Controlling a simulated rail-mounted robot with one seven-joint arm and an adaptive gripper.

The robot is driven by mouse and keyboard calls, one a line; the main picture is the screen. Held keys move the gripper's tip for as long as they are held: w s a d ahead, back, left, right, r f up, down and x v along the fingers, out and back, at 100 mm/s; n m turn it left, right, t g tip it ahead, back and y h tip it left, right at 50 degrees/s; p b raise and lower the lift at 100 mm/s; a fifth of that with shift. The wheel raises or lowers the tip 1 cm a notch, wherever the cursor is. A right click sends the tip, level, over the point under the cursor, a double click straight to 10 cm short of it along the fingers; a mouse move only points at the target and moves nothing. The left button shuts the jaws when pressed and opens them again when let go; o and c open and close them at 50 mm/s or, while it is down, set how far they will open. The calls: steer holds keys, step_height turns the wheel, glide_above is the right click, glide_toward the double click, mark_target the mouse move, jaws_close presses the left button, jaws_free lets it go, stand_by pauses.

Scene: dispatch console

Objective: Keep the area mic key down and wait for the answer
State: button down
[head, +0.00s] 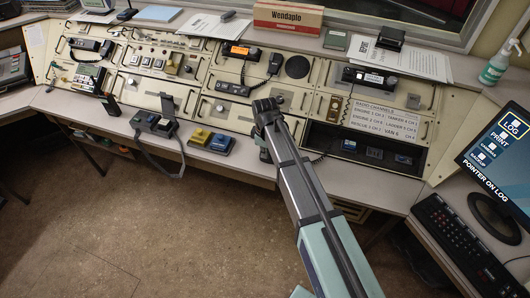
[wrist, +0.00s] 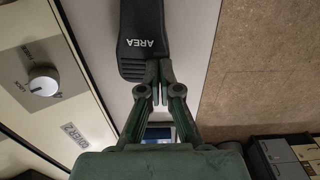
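The area mic (wrist: 146,42) is a black handheld unit with AREA in white letters, upside down in the wrist view. It lies on the pale counter edge near the top. My gripper (wrist: 160,84) has its two fingers drawn together, with the tips against or just over the end of the mic by the lettering. Nothing shows held between them. The key is not visible, so I cannot tell whether it is pressed. In the head view my arm reaches to the console's front edge and hides most of that spot.
A yellow and blue pedal-like unit (head: 210,141) stands on the counter left of my arm. A desk mic unit (head: 158,124) with a hanging strap is farther left. A monitor (head: 503,145) and keyboard (head: 463,243) stand at right. The console panel (wrist: 45,85) with a knob borders the gripper.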

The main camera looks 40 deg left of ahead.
steer(key=shift+s+d+f, duration=0.15)
steer(key=shift+d+f, duration=0.1)
steer(key=shift+f, duration=0.15)
step_height(320, 180, up, 15)
steer(key=shift+a, duration=0.25)
